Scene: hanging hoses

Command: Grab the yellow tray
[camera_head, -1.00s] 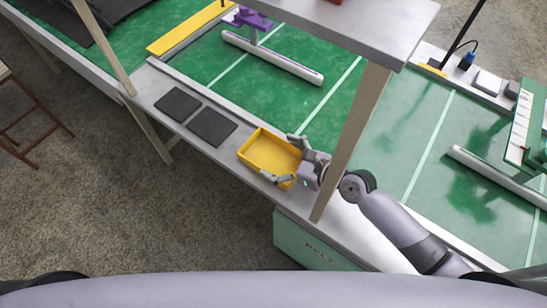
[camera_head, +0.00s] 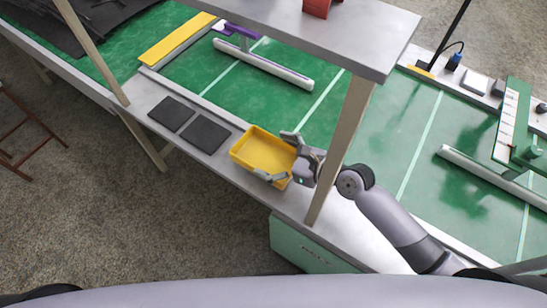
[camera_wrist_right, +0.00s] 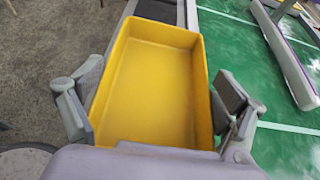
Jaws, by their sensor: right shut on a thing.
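The yellow tray (camera_head: 262,152) is an empty, open rectangular box on the grey ledge at the front of the green table. My right gripper (camera_head: 280,158) comes from the right and is shut on the tray's near end, one finger on each long side. In the right wrist view the tray (camera_wrist_right: 152,85) fills the middle, with the fingers of the gripper (camera_wrist_right: 160,105) against its left and right walls. I cannot tell whether the tray is lifted off the ledge. My left gripper is not in view.
Two dark square pads (camera_head: 188,124) lie on the ledge left of the tray. A wooden post (camera_head: 342,145) holding a grey shelf (camera_head: 345,30) stands close beside my right wrist. A green box (camera_head: 305,245) is below the ledge.

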